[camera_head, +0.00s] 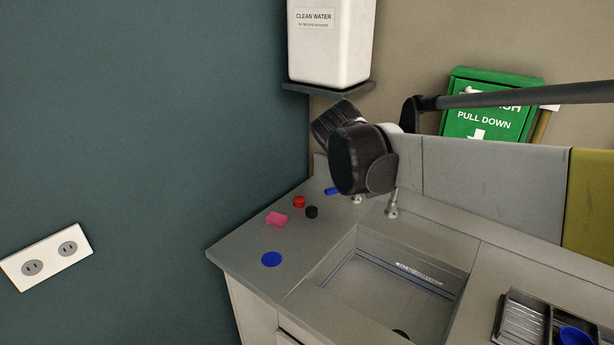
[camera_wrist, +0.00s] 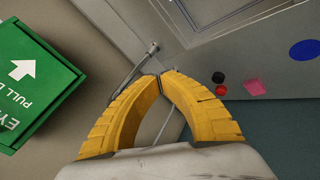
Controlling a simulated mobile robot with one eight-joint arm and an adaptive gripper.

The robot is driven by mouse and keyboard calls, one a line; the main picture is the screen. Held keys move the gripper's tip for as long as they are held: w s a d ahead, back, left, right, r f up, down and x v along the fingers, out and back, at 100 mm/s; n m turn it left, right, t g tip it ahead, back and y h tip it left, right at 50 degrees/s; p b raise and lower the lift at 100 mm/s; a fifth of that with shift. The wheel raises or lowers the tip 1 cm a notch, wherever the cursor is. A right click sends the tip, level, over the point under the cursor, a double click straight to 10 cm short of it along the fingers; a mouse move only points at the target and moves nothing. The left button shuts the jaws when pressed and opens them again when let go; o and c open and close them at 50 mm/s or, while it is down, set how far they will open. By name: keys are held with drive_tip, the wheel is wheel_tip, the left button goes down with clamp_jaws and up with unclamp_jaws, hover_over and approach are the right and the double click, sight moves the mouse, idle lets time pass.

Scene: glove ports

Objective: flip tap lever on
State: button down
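The tap shows in the head view as a silver post (camera_head: 392,206) behind the sink, and a small blue piece, possibly the lever (camera_head: 332,191), pokes out left of my arm. My arm hides much of the tap there. In the wrist view a thin silver spout (camera_wrist: 134,69) runs beside the left fingertip, and no lever can be made out. My gripper (camera_wrist: 160,76) has two yellow fingers with their tips together and nothing visible between them. It lies over the counter near the spout. I cannot tell whether it touches the tap. The head view does not show the fingers.
The sink basin (camera_head: 340,268) is open in front. A red cap (camera_head: 299,202), a black cap (camera_head: 312,212), a pink block (camera_head: 277,219) and a blue disc (camera_head: 271,259) lie on the left counter. A white water tank (camera_head: 330,50) hangs above; a green eyewash box (camera_head: 485,118) is right.

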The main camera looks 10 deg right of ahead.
drive_tip(key=w+a+f+n+t+h+b, duration=0.1)
drive_tip(key=w+a+f+h, duration=0.15)
drive_tip(key=w, duration=0.75)
drive_tip(key=w+a+f+n+h, duration=0.1)
drive_tip(key=w+a+f+h, duration=0.2)
drive_tip(key=w, duration=0.8)
drive_tip(key=w+a+f+h, duration=0.1)
drive_tip(key=w+a+f, duration=0.1)
drive_tip(key=f, duration=0.2)
drive_tip(key=w+a+f+n+t+h, duration=0.1)
drive_tip(key=w+a+f, duration=0.1)
drive_tip(key=a+f, duration=0.1)
drive_tip(key=w+a+f+t+h+b, duration=0.1)
drive_tip(key=w+a+f, duration=0.1)
drive_tip(key=f, duration=0.3)
drive_tip(key=shift+w+a+f+h, duration=0.1)
drive_tip(key=shift+a+f+h, duration=0.2)
drive_tip(key=shift+a, duration=0.35)
drive_tip(key=shift+a+f+t+h, duration=0.25)
drive_tip(key=shift+a+f+t, duration=0.05)
drive_tip(key=shift+a+f, duration=0.15)
drive_tip(key=shift+d, duration=0.1)
